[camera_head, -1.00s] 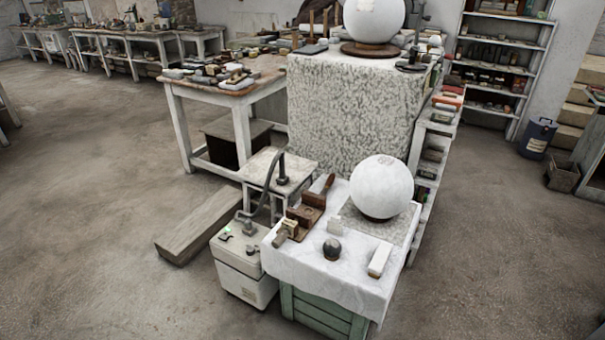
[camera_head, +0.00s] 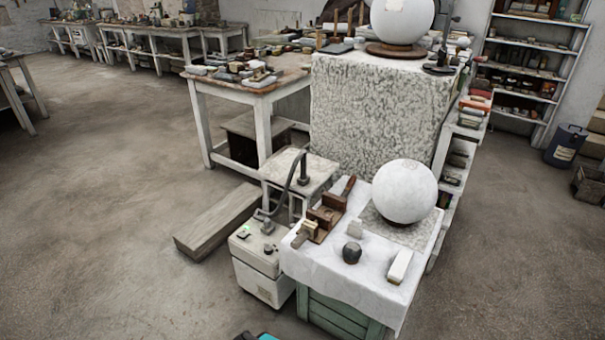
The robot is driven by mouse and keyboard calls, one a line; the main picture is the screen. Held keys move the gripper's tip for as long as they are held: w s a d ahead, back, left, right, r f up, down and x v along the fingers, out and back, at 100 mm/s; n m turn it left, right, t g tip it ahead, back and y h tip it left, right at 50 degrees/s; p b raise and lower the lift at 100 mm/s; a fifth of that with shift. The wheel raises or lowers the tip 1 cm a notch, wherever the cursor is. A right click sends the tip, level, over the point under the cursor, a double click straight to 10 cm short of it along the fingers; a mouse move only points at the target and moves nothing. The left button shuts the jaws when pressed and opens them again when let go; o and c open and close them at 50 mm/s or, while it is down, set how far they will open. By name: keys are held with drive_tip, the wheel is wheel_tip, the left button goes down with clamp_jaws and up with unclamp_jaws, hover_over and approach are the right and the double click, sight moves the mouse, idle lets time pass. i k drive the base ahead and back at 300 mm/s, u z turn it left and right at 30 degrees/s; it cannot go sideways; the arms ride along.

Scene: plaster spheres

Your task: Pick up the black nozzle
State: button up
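A black nozzle (camera_head: 303,168) stands upright on the small pale stool (camera_head: 318,170) left of the cloth-covered table. A dark hose (camera_head: 286,190) curves up from a white box-shaped machine (camera_head: 262,245) on the floor towards the stool. The hose's join to the nozzle is too small to make out. My gripper is not in view. Only a small dark and teal piece, which may be part of my arm, shows at the bottom edge, well apart from the nozzle.
The cloth-covered table (camera_head: 325,268) bears a white sphere (camera_head: 404,191), wooden tools (camera_head: 324,215), a dark round object (camera_head: 352,252) and a white block (camera_head: 400,266). A wooden beam (camera_head: 217,220) lies on the floor left of the stool.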

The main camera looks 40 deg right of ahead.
sight(304, 179)
drive_tip(key=u, duration=0.05)
drive_tip(key=i, duration=1)
drive_tip(key=z, duration=0.05)
